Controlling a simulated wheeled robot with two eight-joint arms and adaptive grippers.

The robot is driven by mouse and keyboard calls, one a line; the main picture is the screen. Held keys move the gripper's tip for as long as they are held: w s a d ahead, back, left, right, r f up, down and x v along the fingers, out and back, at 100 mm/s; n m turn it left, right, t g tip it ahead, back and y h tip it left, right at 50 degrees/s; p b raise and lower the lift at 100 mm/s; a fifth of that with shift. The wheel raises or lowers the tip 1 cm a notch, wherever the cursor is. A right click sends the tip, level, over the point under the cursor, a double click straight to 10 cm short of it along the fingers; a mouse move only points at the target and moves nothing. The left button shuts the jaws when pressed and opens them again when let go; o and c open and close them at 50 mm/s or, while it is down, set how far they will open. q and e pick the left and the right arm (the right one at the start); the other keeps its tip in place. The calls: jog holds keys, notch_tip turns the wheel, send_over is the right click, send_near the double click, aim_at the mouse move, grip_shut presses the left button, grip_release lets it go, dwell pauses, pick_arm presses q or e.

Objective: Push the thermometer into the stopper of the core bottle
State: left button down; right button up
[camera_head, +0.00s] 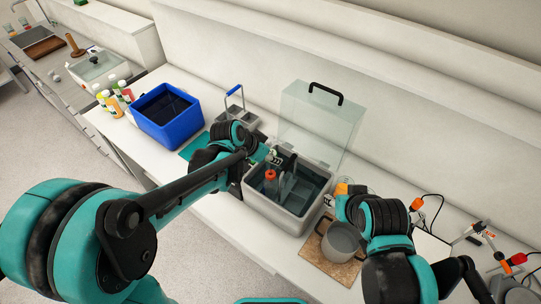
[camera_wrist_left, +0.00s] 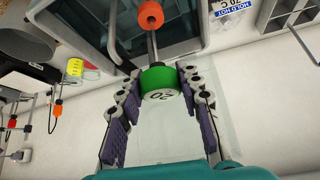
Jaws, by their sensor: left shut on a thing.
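My left gripper (camera_wrist_left: 160,74) is shut on the thermometer, gripping its green head (camera_wrist_left: 158,82), which bears a white face marked "20". The thermometer's thin rod runs from the head towards the orange stopper (camera_wrist_left: 149,14) in the left wrist view. I cannot tell whether the tip is inside the stopper hole. In the head view the red-orange stopper (camera_head: 270,174) tops the core bottle, upright in the grey bath (camera_head: 273,216). My left gripper (camera_head: 270,156) is just above and behind it. My right arm is at the right; its fingers are hidden.
The bath's clear lid (camera_head: 318,120) with a black handle stands up behind it. A grey pot (camera_head: 343,240) rests on a cork mat (camera_head: 318,262) beside my right arm. A blue crate (camera_head: 150,128), a grey carrier (camera_head: 240,118) and several juice bottles (camera_head: 112,100) stand left.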

pick_arm(q)
jog(key=shift+f+b, duration=3.4)
jog(key=shift+f, duration=0.25)
dwell(0.4)
jog(key=c, duration=1)
grip_release()
jog(key=shift+o, duration=0.2)
